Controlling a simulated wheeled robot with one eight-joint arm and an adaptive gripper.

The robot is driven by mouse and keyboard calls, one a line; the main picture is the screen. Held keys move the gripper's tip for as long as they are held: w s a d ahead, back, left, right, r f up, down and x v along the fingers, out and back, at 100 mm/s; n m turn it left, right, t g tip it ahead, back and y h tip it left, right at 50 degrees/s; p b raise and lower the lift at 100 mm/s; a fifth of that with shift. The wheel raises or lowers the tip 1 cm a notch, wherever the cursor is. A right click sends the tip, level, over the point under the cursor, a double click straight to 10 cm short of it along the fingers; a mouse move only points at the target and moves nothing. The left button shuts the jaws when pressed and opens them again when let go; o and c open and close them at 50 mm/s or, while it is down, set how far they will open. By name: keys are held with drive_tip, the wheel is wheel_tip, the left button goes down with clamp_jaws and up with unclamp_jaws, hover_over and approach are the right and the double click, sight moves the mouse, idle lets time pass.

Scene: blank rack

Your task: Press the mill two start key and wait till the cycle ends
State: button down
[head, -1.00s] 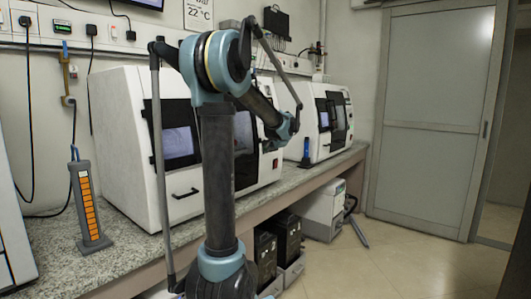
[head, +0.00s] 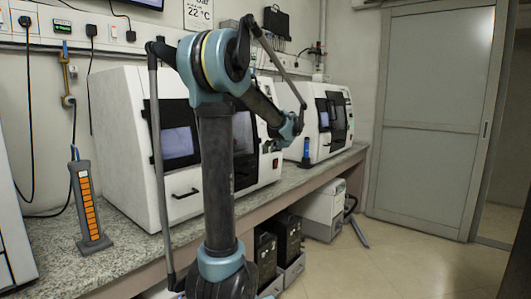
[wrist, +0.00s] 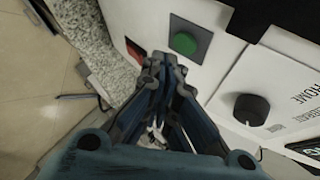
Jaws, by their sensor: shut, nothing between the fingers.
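In the wrist view, a green key (wrist: 187,42) sits in a dark square frame on a white panel (wrist: 216,66). A red key (wrist: 135,52) is to its left, partly behind my gripper. My gripper (wrist: 163,62) is shut and empty, its tips just below the green key in the picture. I cannot tell whether the tips touch the panel. In the head view, a white mill (head: 120,130) with a dark window stands on the counter, partly behind my arm. A second white mill (head: 338,148) stands farther right. I cannot read which is mill two.
In the wrist view, a black knob (wrist: 250,109) is on the panel to the right. Dark boxes (head: 288,238) stand under the counter. The floor (head: 400,255) at right is clear.

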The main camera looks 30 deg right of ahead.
drive_tip(key=s, duration=0.1)
drive_tip(key=s+d, duration=0.1)
drive_tip(key=s, duration=0.2)
drive_tip(key=shift+s+d+r, duration=0.1)
drive_tip(key=shift+s+d, duration=0.05)
drive_tip(key=shift+d, duration=0.25)
idle(0.4)
